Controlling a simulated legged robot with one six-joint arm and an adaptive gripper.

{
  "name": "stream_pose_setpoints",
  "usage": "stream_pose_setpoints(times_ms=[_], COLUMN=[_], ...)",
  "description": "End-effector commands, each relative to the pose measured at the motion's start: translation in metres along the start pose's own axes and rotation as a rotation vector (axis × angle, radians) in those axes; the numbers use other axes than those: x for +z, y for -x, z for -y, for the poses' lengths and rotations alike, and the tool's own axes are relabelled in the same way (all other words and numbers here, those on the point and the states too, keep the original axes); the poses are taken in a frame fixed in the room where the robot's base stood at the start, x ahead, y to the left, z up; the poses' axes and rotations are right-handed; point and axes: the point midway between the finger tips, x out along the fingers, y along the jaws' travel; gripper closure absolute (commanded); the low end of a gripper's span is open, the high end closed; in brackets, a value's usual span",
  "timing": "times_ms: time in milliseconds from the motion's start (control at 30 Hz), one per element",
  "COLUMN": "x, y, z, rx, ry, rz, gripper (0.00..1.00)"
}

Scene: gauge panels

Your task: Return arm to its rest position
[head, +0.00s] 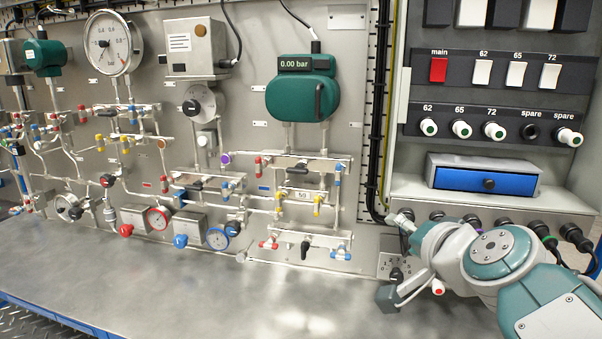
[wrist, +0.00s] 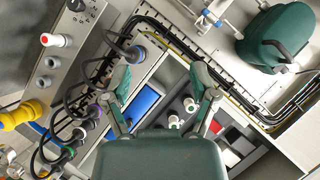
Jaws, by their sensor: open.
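My arm (head: 492,255) reaches in from the lower right in the head view, bent over the right end of the metal bench, in front of the cable sockets. In the head view the fingers cannot be made out clearly. My gripper (wrist: 161,82) shows in the wrist view with its two fingers spread apart. Nothing is held between them. Beyond the fingers are the blue drawer (wrist: 143,103) and part of the switch cabinet. The drawer also shows in the head view (head: 465,180), apart from my arm.
The metal bench top (head: 190,285) is mostly clear. Behind it stands a panel with pipes, valves, a round gauge (head: 107,42) and a green pressure transmitter (head: 302,98) reading 0.00 bar. Black plugs and cables (head: 572,232) stick out near my arm. A red main switch (head: 438,69) is above.

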Motion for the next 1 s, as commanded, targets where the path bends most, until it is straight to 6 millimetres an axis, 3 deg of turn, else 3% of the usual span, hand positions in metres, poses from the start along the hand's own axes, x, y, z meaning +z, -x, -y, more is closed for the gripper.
stream_pose_setpoints(times_ms=[33,200,400,600,1000], x=[0.024,0.090,0.143,0.158,0.158], y=[0.004,0.024,0.057,0.077,0.078], z=[-0.010,-0.057,-0.122,-0.157,-0.159], rx=[0.032,0.164,0.339,0.439,0.447], ry=[0.079,0.350,0.636,0.774,0.783], rz=[0.065,0.275,0.487,0.581,0.586], gripper=[0.24,0.24,0.24,0.24,0.24])
